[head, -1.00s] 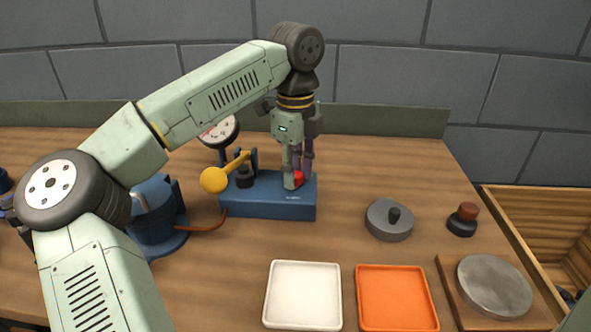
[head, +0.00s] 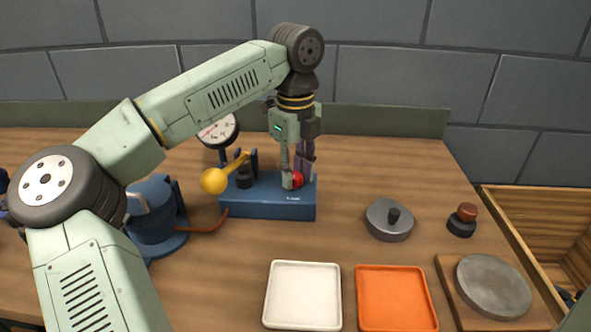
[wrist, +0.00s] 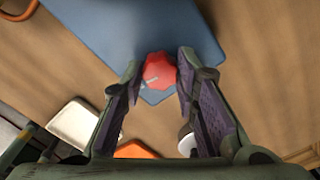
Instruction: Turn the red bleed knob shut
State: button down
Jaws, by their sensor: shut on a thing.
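The red bleed knob (head: 297,180) sits on top of the blue pump base (head: 266,209), near its right end. My gripper (head: 298,178) points straight down over it and is shut on the knob, with a finger on either side. In the wrist view the lobed red knob (wrist: 159,70), with a pale mark on its face, lies between the two fingertips (wrist: 158,72). The blue base (wrist: 150,30) spreads behind it. In the head view the fingers partly hide the knob.
A yellow-ended lever (head: 214,180) and a dial gauge (head: 218,132) stand left of the knob. A blue vessel (head: 155,215) is further left. A white tray (head: 303,264), an orange tray (head: 396,268) and a grey lidded weight (head: 389,220) lie in front and right.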

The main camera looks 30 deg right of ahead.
jog(key=m, duration=0.4)
jog(key=shift+m+p, duration=0.3)
jog(key=m, duration=0.4)
jog(key=shift+m+p, duration=0.3)
jog(key=shift+p, duration=0.05)
jog(key=m, duration=0.3)
jog(key=shift+m+p, duration=0.3)
jog(key=m, duration=0.4)
jog(key=shift+m+p, duration=0.3)
jog(key=shift+p, duration=0.05)
jog(key=m, duration=0.4)
jog(key=shift+m+p, duration=0.3)
jog(key=shift+p, duration=0.05)
jog(key=m, duration=0.3)
jog(key=shift+w+m+p, duration=0.1)
jog(key=shift+m+p, duration=0.2)
jog(key=m, duration=0.4)
jog(key=shift+m+p, duration=0.45)
jog(key=shift+m, duration=1.45)
